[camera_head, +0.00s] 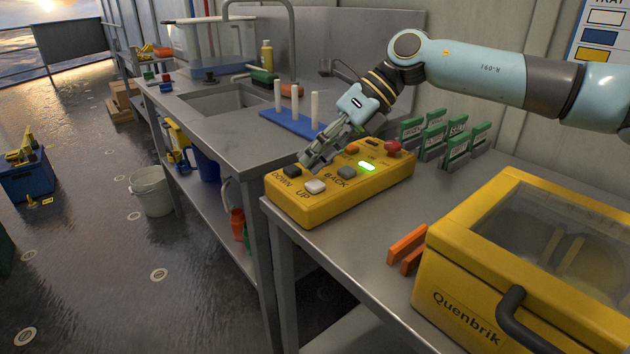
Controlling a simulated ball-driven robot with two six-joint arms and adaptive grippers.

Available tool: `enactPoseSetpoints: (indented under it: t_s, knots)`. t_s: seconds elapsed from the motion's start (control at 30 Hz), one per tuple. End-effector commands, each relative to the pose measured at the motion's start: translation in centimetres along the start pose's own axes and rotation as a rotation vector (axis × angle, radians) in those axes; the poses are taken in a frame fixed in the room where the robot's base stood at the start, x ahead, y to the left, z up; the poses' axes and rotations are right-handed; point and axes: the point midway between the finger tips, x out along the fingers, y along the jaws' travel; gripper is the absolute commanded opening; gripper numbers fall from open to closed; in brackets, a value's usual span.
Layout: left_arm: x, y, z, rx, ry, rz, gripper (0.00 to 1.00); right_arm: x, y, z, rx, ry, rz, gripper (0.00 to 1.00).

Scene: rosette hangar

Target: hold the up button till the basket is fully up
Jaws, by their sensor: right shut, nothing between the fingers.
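The yellow control box (350,190) sits on the metal bench. Its white button (316,186) is beside the word UP, and a black button (291,171) is beside DOWN. A grey button (346,172) is near BACK, a green light (367,166) glows, and a red button (393,146) is at the far end. My right gripper (306,164) is shut and empty, pointing down over the box just behind the black and white buttons. The white button's top is uncovered; I cannot tell whether the fingertips touch the box. No basket is identifiable. My left gripper is out of view.
A yellow case (455,313) with a clear lid and orange clips (407,243) lie to the right. Green tags (433,133) stand behind the control box. A blue peg rack (293,123) and sink (222,98) are further left. A white bucket (152,191) stands on the floor.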

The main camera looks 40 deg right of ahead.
Motion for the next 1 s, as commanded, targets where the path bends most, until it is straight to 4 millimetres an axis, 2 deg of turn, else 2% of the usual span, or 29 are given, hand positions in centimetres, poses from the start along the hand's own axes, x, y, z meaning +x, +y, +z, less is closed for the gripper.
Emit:
enactPoseSetpoints:
  t_s: [0.4, 0.83, 0.93, 1.0]
  knots:
    - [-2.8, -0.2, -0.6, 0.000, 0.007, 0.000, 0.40, -3.0, 2.2, 2.2, -0.001, -0.001, 0.000, 0.00]
    - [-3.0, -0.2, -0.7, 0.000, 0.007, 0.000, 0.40, -3.0, 2.8, 2.6, 0.005, -0.017, 0.013, 0.00]
    - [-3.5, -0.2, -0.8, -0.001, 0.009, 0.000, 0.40, -2.3, 4.7, 3.8, 0.036, -0.099, 0.073, 0.00]
    - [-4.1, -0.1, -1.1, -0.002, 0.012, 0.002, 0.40, -1.7, 7.3, 5.5, 0.094, -0.219, 0.157, 0.00]
